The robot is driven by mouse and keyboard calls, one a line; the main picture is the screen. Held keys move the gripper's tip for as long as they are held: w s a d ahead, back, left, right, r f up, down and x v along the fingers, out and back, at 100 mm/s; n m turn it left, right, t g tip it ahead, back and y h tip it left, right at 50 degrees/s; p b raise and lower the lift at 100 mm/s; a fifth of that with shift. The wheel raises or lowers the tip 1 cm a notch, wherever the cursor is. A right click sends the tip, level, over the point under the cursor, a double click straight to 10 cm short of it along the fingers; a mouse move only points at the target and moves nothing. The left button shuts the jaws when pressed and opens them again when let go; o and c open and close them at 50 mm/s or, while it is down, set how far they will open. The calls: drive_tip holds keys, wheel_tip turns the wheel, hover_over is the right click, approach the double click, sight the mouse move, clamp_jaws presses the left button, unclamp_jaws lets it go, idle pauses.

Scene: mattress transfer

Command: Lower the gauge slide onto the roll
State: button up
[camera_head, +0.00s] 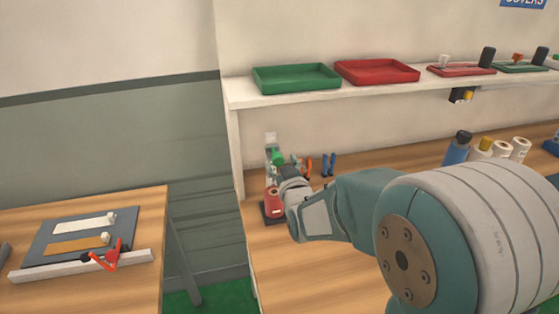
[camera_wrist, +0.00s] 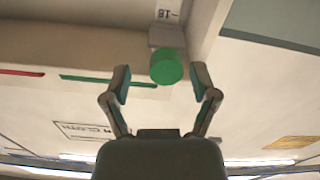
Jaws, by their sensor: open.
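The gauge slide shows a green round knob (camera_head: 278,157) at the left end of the bench, and the same knob (camera_wrist: 167,67) shows in the wrist view. Behind the knob is a pale upright with scale marks, partly readable as "18". The red roll (camera_head: 273,201) stands on a dark base below the knob, partly behind my wrist; it is not seen in the wrist view. My gripper (camera_wrist: 161,85) is open, its fingers spread on either side of the knob with visible gaps. Whether the slide touches the roll is hidden.
Pliers (camera_head: 328,164) hang or stand just right of the gauge. A shelf (camera_head: 300,100) above carries a green tray (camera_head: 296,78) and a red tray (camera_head: 377,71). Bottles and white rolls (camera_head: 502,149) stand farther right. A separate table (camera_head: 140,215) is at left, across a gap.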

drive_tip(key=shift+w+a, duration=0.25)
drive_tip(key=shift+w, duration=0.35)
drive_tip(key=shift+a, duration=0.4)
drive_tip(key=shift+d, duration=0.15)
clamp_jaws()
drive_tip(key=shift+d, duration=0.1)
wheel_tip(320, 180, down, 12)
drive_tip(key=shift+f, duration=0.25)
unclamp_jaws()
